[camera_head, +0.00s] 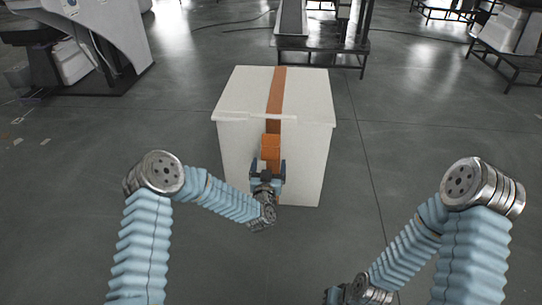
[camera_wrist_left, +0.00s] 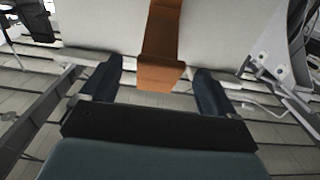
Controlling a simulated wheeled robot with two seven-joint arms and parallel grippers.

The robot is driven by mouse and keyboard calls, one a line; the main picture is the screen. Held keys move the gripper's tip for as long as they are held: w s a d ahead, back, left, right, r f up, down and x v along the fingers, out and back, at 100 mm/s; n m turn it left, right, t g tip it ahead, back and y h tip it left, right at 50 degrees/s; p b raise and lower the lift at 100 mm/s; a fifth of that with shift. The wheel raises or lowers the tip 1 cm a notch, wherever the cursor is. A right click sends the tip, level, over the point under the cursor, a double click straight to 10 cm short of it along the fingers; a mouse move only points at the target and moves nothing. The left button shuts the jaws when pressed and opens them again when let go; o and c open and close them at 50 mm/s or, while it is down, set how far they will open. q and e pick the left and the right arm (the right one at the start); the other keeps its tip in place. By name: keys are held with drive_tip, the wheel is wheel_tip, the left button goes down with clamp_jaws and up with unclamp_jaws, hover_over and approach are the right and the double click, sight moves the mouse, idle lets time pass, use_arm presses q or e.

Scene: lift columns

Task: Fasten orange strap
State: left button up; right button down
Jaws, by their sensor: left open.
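A white box (camera_head: 306,130) stands on the floor in front of me. An orange strap (camera_head: 279,90) runs over its lid and down its near face. The strap's wider end (camera_head: 271,148) hangs on the near face, and in the left wrist view the orange strap (camera_wrist_left: 160,45) ends between the fingers. My left gripper (camera_head: 268,170) is open at the near face, with one finger on each side of the strap; the fingers (camera_wrist_left: 157,88) look apart from it. The strap below the gripper is mostly hidden.
Open grey floor lies around the box. A dark metal table (camera_head: 322,45) stands behind it, a grey and white machine (camera_head: 85,45) is at the back left, and a metal frame (camera_head: 510,50) is at the back right.

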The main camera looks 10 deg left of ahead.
sight(269, 159)
use_arm(q)
drive_tip(key=w, duration=0.5)
drive_tip(key=shift+w, duration=0.35)
drive_tip(key=shift+a, duration=0.1)
drive_tip(key=c, duration=1.4)
